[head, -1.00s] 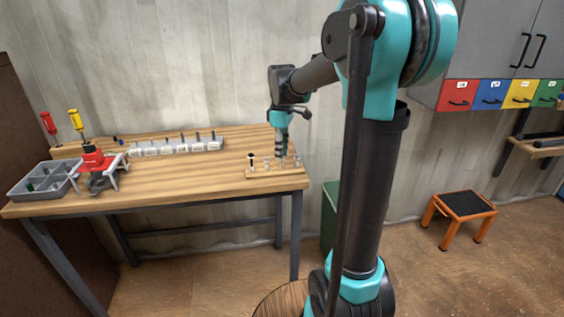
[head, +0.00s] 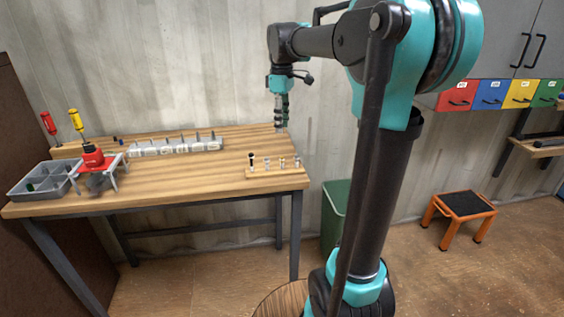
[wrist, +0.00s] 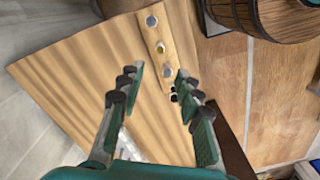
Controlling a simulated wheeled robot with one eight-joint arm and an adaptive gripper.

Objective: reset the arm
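My gripper (head: 281,128) hangs from my arm above the back right part of the wooden workbench (head: 190,185) in the head view, fingers pointing down. The strip also shows beyond the fingertips in the wrist view (wrist: 152,30).
A row of labelled holders (head: 175,146) runs along the back. A green bin (head: 335,212) and an orange stool (head: 460,212) stand to the right.

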